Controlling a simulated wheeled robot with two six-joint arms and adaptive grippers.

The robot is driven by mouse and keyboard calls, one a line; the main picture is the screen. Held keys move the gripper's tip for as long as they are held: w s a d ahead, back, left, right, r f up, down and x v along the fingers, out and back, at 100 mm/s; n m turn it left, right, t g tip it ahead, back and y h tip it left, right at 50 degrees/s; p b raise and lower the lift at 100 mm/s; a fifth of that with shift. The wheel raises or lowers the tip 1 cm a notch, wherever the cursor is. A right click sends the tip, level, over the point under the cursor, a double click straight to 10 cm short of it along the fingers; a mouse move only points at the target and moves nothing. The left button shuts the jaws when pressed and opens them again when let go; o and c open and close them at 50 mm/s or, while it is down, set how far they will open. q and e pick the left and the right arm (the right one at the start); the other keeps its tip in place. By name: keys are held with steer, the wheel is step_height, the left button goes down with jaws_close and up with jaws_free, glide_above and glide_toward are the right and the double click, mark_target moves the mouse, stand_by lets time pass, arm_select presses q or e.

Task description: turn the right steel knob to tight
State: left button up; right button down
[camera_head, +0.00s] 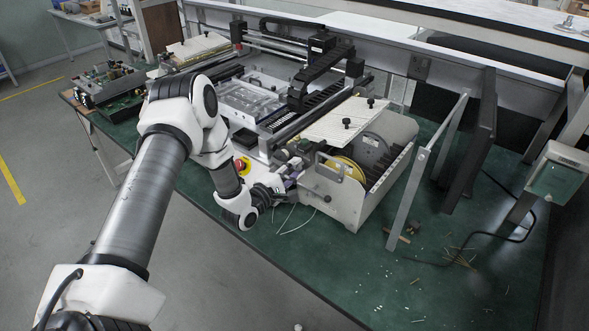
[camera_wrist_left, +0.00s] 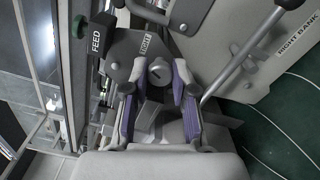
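The right steel knob (camera_wrist_left: 160,72) is a short grey cylinder with a slot-like mark on its face, under a plate labelled RIGHT (camera_wrist_left: 147,43) in the left wrist view. My left gripper (camera_wrist_left: 153,80) is open, with its purple-padded fingers on either side of the knob. The right finger is close to the knob, and a gap shows on the left; I cannot tell whether either touches. In the head view my left gripper (camera_head: 283,187) is at the front of the machine (camera_head: 335,197), and the knob is not distinguishable there. My right gripper is not in view.
A dark FEED label (camera_wrist_left: 97,42) is left of the knob. A metal lever (camera_wrist_left: 240,55) with a black grip and a panel marked RIGHT BANK (camera_wrist_left: 297,35) are to the right. A red button (camera_head: 241,164) is near my wrist. Green bench (camera_head: 330,265) is mostly clear in front.

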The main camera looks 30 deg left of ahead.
arm_select(q)
steer(key=shift+f+m+b, duration=0.2)
steer(key=shift+m+b, duration=0.3)
steer(key=shift+b, duration=0.05)
jaws_close()
steer(key=shift+m+b, duration=0.35)
steer(key=shift+m, duration=0.85)
steer(key=shift+r+m, duration=0.15)
steer(key=shift+m, duration=0.25)
steer(key=o, duration=0.9)
jaws_free()
steer(key=shift+o, duration=0.2)
